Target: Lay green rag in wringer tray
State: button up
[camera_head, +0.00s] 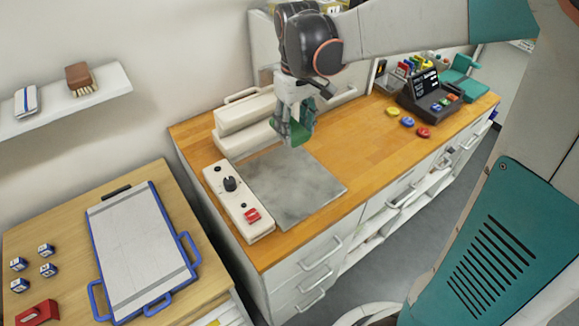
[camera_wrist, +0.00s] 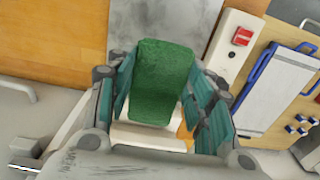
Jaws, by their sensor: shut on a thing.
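The green rag (camera_wrist: 163,82) shows in the wrist view as a textured green block between the two teal fingers. My gripper (camera_head: 294,128) is shut on it and holds it above the back part of a grey slab on the wooden counter. No label shows whether this is the wringer tray.
The grey slab (camera_head: 290,185) is bare, beside a white control panel (camera_head: 238,200) with a knob and red switch. White padded rollers (camera_head: 243,112) stand behind. Blue-white cubes (camera_head: 47,270) and a red object (camera_head: 38,312) lie left of the tray. A dark register (camera_head: 430,95) stands right.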

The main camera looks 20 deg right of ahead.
aim_at(294, 184)
notch_tip(294, 184, down, 19)
jog(key=b, duration=0.5)
jog(key=shift+f+b, duration=0.2)
jog(key=shift+b, duration=0.15)
jog(key=o, duration=1.1)
jog(key=shift+c, duration=0.2)
jog(key=shift+r, duration=0.2)
